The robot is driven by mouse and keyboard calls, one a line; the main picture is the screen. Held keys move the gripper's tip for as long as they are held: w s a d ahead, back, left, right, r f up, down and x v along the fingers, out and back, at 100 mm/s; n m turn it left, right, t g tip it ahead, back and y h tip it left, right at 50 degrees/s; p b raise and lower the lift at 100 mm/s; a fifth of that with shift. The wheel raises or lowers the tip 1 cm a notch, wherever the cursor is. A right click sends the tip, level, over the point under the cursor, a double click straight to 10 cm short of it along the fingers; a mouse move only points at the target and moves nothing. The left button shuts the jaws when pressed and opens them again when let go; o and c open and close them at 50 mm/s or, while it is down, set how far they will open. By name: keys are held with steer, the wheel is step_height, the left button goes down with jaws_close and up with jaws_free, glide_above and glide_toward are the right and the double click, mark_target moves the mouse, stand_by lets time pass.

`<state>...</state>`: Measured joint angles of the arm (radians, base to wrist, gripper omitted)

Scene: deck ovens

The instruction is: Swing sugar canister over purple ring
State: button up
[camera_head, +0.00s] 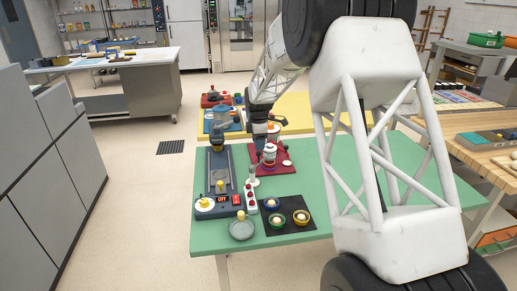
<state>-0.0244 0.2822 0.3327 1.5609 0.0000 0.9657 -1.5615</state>
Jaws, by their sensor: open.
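My gripper (261,143) is small in the picture, at the end of my white arm, pointing down over the maroon mat (287,164) on the green table. It is open. A small white and red canister-like object (269,153) stands on the mat right by the fingers; I cannot read a label or tell whether the fingers touch it. Three small ringed dishes lie on a black mat at the front: a blue one (271,203), a green one (277,222) and a yellowish or dark-rimmed one (301,217). I cannot make out a clearly purple ring.
A dark device with a rail and a red display (222,200) stands left of the mats. A white switch strip (251,195) with red buttons and a grey round dish (242,229) are beside it. More items stand on a yellow table (295,106) behind. The green tabletop's front right is clear.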

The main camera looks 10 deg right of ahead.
steer(key=shift+r, duration=1.8)
steer(key=shift+s+r, duration=0.25)
steer(key=shift+s, duration=0.1)
steer(key=s+d+r+m+t, duration=0.1)
steer(key=s+r+m, duration=0.5)
steer(key=s, duration=0.8)
steer(key=s+d+r+m, duration=0.1)
steer(key=s+r+m, duration=0.2)
steer(key=s+r, duration=0.7)
steer(key=s+f+m, duration=0.2)
steer(key=s+m, duration=0.1)
steer(key=s, duration=0.8)
steer(key=s+f+m+t, duration=0.1)
steer(key=s+f+m, duration=0.1)
steer(key=s, duration=0.9)
steer(key=s+f+m, duration=0.2)
steer(key=s+m, duration=0.2)
steer(key=s, duration=0.6)
steer(key=shift+s+d+f+t, duration=0.25)
steer(key=shift+s+f+t, duration=0.05)
steer(key=shift+s, duration=0.1)
